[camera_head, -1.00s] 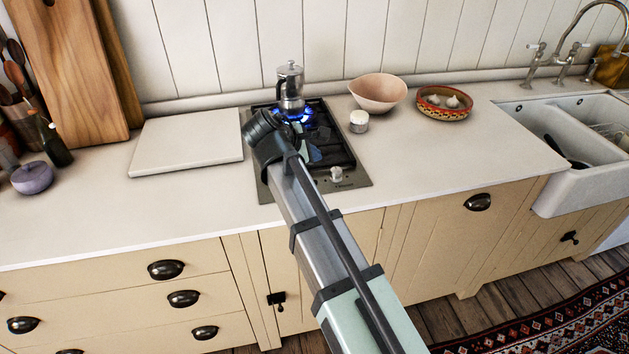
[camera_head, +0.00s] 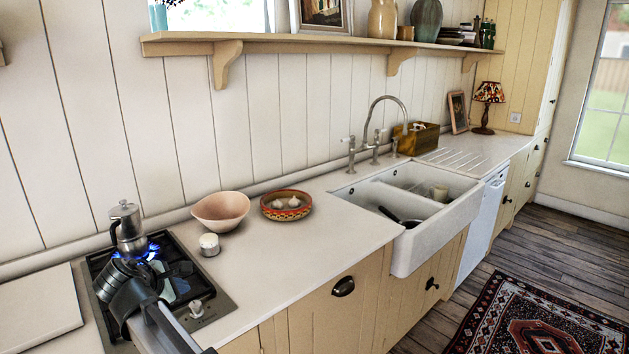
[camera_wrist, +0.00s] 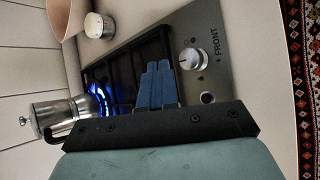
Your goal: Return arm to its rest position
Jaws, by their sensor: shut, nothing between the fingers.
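My gripper (camera_wrist: 157,75) shows in the wrist view as blue fingers closed together, with nothing between them. It hangs over the black gas hob (camera_wrist: 131,62), apart from the moka pot and the control knob (camera_wrist: 192,59). In the head view my arm reaches in at the lower left over the hob (camera_head: 222,303), and my wrist hides part of it. The silver moka pot (camera_head: 128,230) stands upright on the rear burner, over a lit blue flame (camera_head: 150,250). The pot also shows in the wrist view (camera_wrist: 55,113).
A white-topped small jar (camera_head: 209,244), a pinkish bowl (camera_head: 220,210) and a patterned bowl with garlic (camera_head: 286,205) stand right of the hob. A pale board (camera_head: 38,312) lies to its left. The counter before the sink (camera_head: 440,232) is clear. A shelf (camera_head: 320,43) runs above.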

